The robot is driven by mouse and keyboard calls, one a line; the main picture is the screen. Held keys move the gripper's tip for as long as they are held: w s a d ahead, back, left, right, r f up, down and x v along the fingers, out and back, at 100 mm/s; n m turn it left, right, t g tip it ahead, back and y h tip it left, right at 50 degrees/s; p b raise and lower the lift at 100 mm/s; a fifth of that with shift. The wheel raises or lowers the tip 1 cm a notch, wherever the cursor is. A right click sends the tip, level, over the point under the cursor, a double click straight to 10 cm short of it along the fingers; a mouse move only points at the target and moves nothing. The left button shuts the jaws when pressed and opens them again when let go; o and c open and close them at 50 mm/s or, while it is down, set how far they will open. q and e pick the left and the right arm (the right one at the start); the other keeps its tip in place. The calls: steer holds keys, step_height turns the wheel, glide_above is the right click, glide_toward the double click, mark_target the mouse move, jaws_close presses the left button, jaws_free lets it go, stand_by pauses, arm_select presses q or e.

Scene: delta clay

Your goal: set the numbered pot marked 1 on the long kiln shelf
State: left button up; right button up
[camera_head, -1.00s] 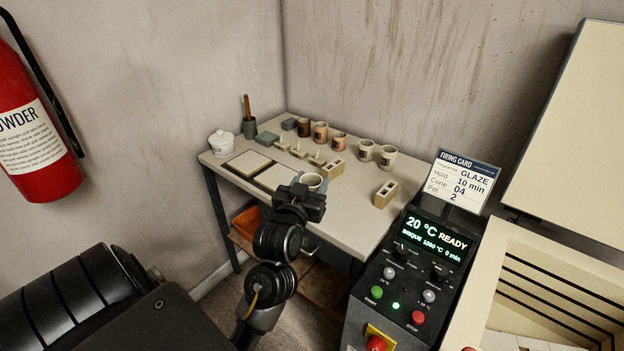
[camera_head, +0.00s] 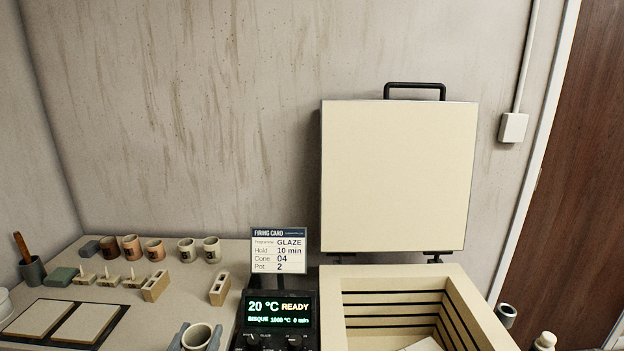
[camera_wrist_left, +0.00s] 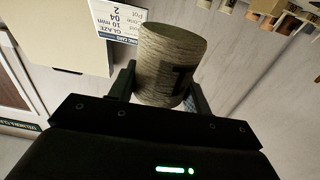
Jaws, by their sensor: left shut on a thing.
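My left gripper (camera_head: 197,338) is shut on a pale, speckled pot (camera_head: 198,333), at the bottom edge of the head view, left of the kiln controller. In the left wrist view the pot (camera_wrist_left: 168,62) sits between the two fingers, with a dark mark on its side that looks like an upside-down 1. The kiln (camera_head: 480,305) is open, and a pale flat surface (camera_head: 425,345) shows low inside it, cut off by the frame. I cannot tell from this whether it is the long shelf. My right gripper is not in view.
The kiln lid (camera_head: 398,175) stands raised against the wall. The controller (camera_head: 278,318) reads 20 °C READY; the firing card (camera_head: 278,250) says GLAZE, pot 2. The table (camera_head: 180,300) holds several other pots, two flat slabs (camera_head: 38,316), stilts and blocks (camera_head: 219,289).

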arm_select(q)
steer(key=shift+s+d+f, duration=0.15)
steer(key=shift+f, duration=0.15)
steer(key=a+r+n+y, duration=0.1)
steer(key=a+n+y, duration=0.1)
steer(key=a, duration=0.5)
steer(key=w+a+r+n+g+y, duration=0.1)
steer(key=a+y, duration=0.3)
steer(key=a, duration=0.4)
steer(key=shift+r+n, duration=0.3)
steer(key=shift+n, duration=0.3)
steer(key=shift+w+a, duration=0.1)
